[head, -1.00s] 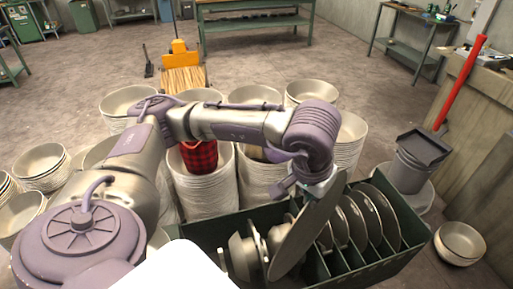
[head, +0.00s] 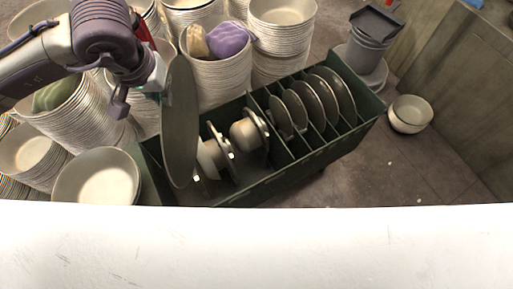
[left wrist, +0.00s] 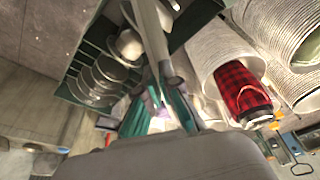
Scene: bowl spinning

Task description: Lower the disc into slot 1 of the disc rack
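My left gripper (head: 158,88) is shut on the upper edge of a large grey disc (head: 181,125). The disc hangs nearly upright, seen close to edge-on, over the left end of the dark green disc rack (head: 290,172). I cannot tell whether its lower edge is above the rack or inside it. In the left wrist view the disc (left wrist: 150,35) runs up from between the teal fingers (left wrist: 162,112), with the rack (left wrist: 88,50) behind it. Slot numbers are not readable. My right gripper is not in view.
Several discs (head: 331,98) stand in the rack's right part. Bowl-like pieces (head: 247,133) sit in its left and middle compartments. Stacks of white bowls (head: 218,75) crowd behind the rack, and a wide bowl (head: 98,178) stands at left. Floor to the right is mostly clear.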

